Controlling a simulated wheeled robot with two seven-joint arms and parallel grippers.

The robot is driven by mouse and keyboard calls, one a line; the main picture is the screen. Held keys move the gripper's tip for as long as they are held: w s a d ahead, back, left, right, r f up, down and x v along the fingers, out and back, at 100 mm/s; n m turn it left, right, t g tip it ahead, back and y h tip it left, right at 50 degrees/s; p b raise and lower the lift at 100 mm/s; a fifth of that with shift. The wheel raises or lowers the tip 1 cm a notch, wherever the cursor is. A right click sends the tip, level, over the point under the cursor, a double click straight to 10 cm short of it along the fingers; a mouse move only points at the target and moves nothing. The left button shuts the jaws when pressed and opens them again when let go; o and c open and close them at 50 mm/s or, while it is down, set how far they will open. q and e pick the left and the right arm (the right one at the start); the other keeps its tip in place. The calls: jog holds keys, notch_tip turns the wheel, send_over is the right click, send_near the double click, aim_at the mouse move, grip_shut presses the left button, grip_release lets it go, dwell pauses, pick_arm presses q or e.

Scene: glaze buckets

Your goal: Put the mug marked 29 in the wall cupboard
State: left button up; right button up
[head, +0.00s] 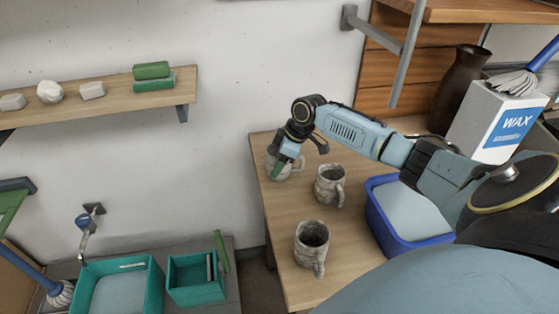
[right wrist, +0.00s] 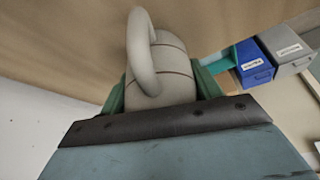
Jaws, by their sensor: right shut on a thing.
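My right gripper (head: 281,163) is at the far left corner of the wooden table, shut on a grey mug (head: 291,173). In the right wrist view, the mug (right wrist: 176,72) sits between the green fingers (right wrist: 160,95), with its handle toward the camera. I cannot tell whether it touches the table. No number shows on it. A second mug (head: 329,186) and a third mug (head: 311,246) stand upright on the table, their marks unreadable. No wall cupboard can be made out for certain; wooden boards (head: 470,10) show at the upper right. My left gripper is not in view.
A blue tub (head: 384,222) stands right of the mugs on the table (head: 285,272). A brown vase (head: 460,82) and a white WAX box (head: 494,118) stand behind my right arm. A grey bar (head: 406,55) juts out above. A wall shelf (head: 100,103) holds small blocks.

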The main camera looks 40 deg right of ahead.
jog(key=o, duration=1.2)
jog(key=shift+f, duration=0.1)
jog(key=v, duration=1.2)
jog(key=shift+p, duration=0.4)
